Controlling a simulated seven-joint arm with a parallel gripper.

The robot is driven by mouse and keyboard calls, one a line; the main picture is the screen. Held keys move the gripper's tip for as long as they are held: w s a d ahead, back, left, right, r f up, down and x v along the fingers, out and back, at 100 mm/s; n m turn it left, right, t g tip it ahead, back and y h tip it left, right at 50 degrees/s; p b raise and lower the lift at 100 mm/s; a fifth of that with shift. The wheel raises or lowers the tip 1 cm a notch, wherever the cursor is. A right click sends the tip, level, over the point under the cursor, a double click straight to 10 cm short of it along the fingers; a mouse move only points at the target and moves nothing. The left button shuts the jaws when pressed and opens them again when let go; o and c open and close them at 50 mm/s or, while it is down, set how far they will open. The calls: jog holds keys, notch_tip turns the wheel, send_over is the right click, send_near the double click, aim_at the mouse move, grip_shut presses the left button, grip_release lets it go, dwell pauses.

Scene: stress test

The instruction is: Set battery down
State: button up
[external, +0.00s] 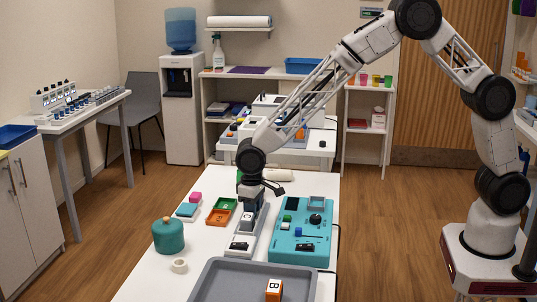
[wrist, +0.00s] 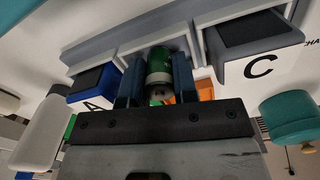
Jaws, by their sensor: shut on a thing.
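My gripper (wrist: 157,82) is shut on a green battery (wrist: 158,66) with a silver end, held between its two dark fingers in the wrist view. Behind the battery is a grey and white holder with several bays (wrist: 125,40). In the external view my gripper (external: 250,205) points down over the row of grey and white bays (external: 240,246) on the white table. The battery cannot be made out there. I cannot tell whether it touches the holder.
A teal control box (external: 302,240) stands close to the right of the bays. Green (external: 228,203) and orange (external: 219,218) trays lie to the left, with a lidded teal jar (external: 168,237). A grey tray (external: 212,276) with an orange B block (external: 274,290) is in front.

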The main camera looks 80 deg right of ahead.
jog(key=shift+f, duration=0.1)
jog(key=o, duration=0.9)
jog(key=shift+f, duration=0.1)
notch_tip(320, 180, up, 14)
jog(key=shift+f, duration=0.25)
dwell(0.7)
